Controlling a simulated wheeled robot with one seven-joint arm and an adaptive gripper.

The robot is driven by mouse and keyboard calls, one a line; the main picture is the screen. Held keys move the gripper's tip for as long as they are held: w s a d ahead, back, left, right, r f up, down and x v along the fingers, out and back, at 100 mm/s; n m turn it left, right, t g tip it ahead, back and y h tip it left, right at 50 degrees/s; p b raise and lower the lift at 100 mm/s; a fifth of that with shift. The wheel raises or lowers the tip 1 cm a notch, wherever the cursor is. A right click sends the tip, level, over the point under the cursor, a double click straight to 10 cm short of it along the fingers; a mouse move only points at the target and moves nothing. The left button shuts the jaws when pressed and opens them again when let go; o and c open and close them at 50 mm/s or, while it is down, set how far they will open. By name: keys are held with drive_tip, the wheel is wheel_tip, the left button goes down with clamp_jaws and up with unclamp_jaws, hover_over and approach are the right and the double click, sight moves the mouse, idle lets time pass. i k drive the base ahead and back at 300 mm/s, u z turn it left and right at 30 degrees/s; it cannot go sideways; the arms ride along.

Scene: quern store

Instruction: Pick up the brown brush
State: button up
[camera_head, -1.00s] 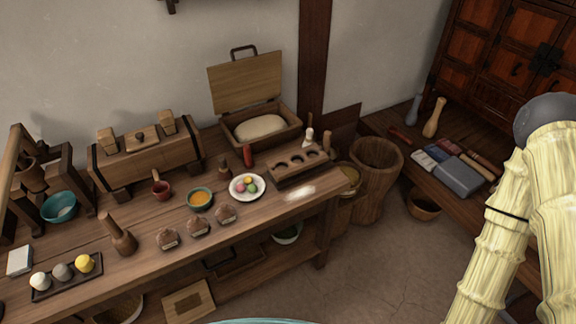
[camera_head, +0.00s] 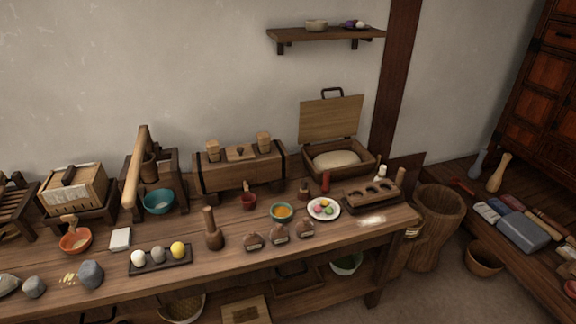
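A small dark brown upright piece with a narrow top and wider base (camera_head: 304,190) stands on the long wooden table (camera_head: 330,238), left of a red cylinder (camera_head: 325,182). It may be the brown brush, but it is too small to be sure. A larger brown pestle-like tool (camera_head: 213,230) stands further front and left, beside the dark tray of balls. My gripper is not in view.
Close by are an orange-filled bowl (camera_head: 282,212), a plate of coloured balls (camera_head: 323,209), a red cup (camera_head: 249,201) and a holed wooden block (camera_head: 372,193). An open box (camera_head: 338,156) stands behind. Bare tabletop shows at the front.

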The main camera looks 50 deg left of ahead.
sight(304, 196)
drive_tip(key=z, duration=0.15)
drive_tip(key=k, duration=0.4)
drive_tip(key=u, duration=2.1)
